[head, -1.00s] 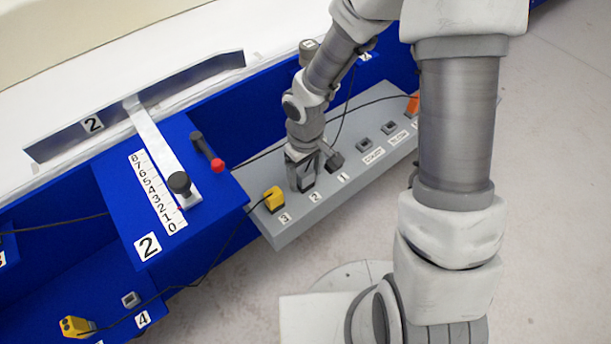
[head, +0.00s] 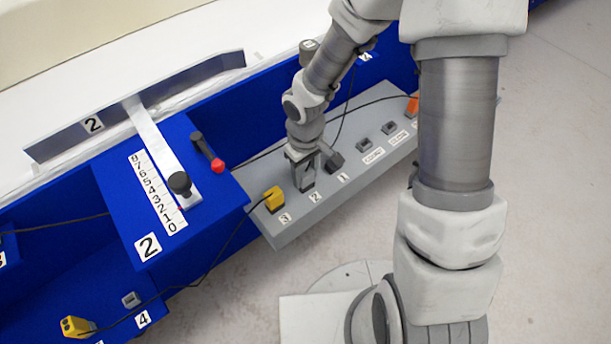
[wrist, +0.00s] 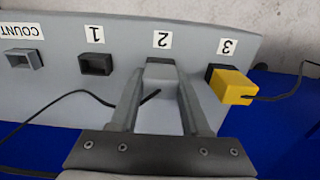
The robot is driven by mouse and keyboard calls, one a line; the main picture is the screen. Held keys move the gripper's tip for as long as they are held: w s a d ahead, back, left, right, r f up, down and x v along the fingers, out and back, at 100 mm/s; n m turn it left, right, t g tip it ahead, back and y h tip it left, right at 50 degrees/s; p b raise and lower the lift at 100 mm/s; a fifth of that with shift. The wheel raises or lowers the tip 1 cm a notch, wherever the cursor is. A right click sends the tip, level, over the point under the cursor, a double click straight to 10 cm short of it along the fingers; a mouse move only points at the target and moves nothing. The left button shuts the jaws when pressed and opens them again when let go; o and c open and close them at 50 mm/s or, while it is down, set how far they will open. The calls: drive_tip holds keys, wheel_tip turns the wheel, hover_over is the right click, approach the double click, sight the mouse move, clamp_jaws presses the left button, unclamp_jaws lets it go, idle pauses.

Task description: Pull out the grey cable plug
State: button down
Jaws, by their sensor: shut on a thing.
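The grey cable plug (wrist: 161,76) shows in the wrist view between my fingertips, just below label 2. My gripper (wrist: 161,82) is shut on it, with one finger on each side. The plug is at socket 2 on the grey panel (head: 268,231); the fingers hide the socket, so I cannot tell how deep the plug sits. A thin black cable runs behind the left finger and shows between the fingers. In the head view my gripper (head: 303,180) points down at the panel beside label 2, and its fingers mostly hide the plug.
A yellow plug (wrist: 232,86) sits in socket 3, close to my right finger in the wrist view. Socket 1 (wrist: 96,64) is empty. The blue housing (head: 200,235) with a slider and red-tipped lever stands left of the panel. Another yellow connector (head: 76,326) lies lower left.

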sight(306, 172)
drive_tip(key=shift+r+p, duration=2.55)
drive_tip(key=shift+r, duration=0.5)
